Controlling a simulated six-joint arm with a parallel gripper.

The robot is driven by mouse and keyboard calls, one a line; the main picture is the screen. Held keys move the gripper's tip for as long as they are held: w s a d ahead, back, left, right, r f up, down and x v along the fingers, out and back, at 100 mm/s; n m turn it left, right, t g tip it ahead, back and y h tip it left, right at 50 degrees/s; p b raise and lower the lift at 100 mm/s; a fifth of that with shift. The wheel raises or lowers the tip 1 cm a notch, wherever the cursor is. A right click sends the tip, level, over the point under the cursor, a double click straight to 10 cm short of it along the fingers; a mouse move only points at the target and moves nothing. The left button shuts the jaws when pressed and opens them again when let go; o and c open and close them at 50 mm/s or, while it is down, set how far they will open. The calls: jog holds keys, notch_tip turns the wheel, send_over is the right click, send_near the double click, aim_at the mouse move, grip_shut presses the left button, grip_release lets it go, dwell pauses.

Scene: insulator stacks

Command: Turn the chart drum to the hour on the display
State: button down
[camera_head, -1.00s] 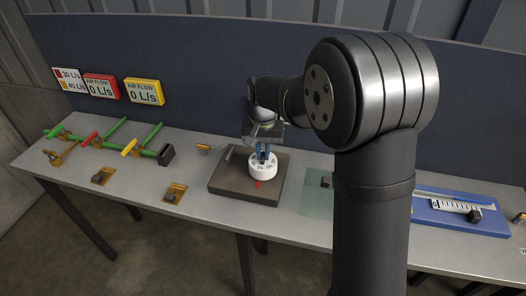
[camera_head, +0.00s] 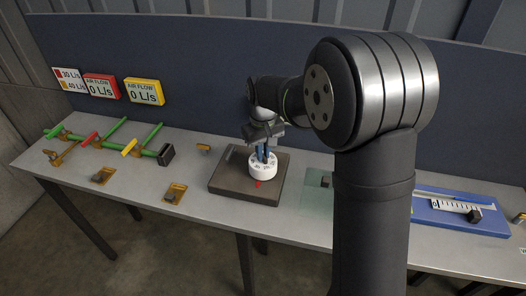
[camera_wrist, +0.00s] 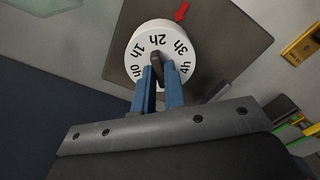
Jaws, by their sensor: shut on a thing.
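The chart drum (camera_head: 263,169) is a white round drum on a dark brown base plate (camera_head: 228,188). In the wrist view its top (camera_wrist: 138,64) carries the marks 0h, 1h, 2h, 3h and 4h. A red arrow (camera_wrist: 181,11) on the base points at the rim between 2h and 3h. My gripper (camera_wrist: 158,74) has its blue fingers shut on the dark grip bar (camera_wrist: 155,59) across the drum's top. The gripper (camera_head: 263,154) stands above the drum in the head view. I see no display with a readable hour.
Left on the bench are green pipes with valves (camera_head: 112,143) and small brass-coloured fittings (camera_head: 174,193). Air flow signs (camera_head: 145,92) hang on the back panel. A translucent green plate (camera_head: 314,199) lies right of the base, and a blue board (camera_head: 455,220) farther right.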

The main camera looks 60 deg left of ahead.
jog(key=shift+n, duration=1.5)
jog(key=c, duration=1.5)
grip_release()
jog(key=shift+r, duration=0.15)
notch_tip(320, 180, up, 17)
jog(key=shift+r, duration=0.1)
notch_tip(320, 180, down, 18)
jog(key=shift+r, duration=0.25)
